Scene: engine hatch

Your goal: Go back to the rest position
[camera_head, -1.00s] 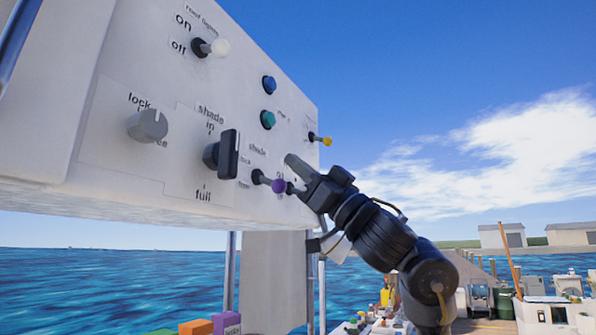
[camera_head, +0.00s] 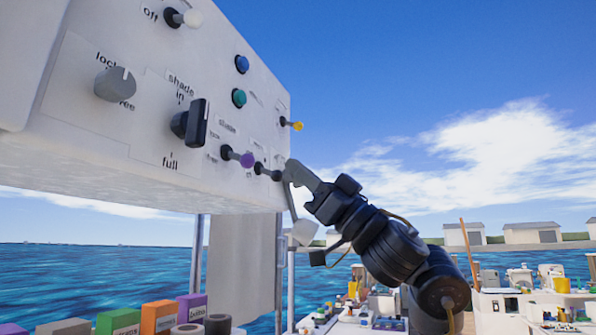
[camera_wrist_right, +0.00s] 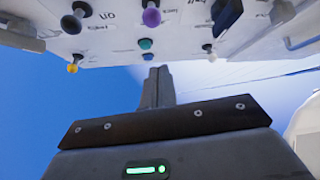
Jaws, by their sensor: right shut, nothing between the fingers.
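My right gripper (camera_head: 291,172) is in the head view, just right of the lower right corner of a white control panel (camera_head: 120,140). Its fingers are shut and empty. In the right wrist view the closed fingers (camera_wrist_right: 156,86) point up toward the panel, with no contact visible there. In the head view the fingertips overlap the edge near a small dark toggle (camera_head: 264,170); I cannot tell the gap. Left of it are a purple-tipped toggle (camera_head: 246,160) and a black knob (camera_head: 196,123). My left gripper is not in view.
The panel also carries a grey knob (camera_head: 114,84), a teal button (camera_head: 239,97), a blue button (camera_head: 242,64) and a yellow-tipped toggle (camera_head: 297,126). Coloured boxes (camera_head: 158,317) stand below it. Cluttered white surfaces (camera_head: 370,322) lie at lower right. Open sky is right of the panel.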

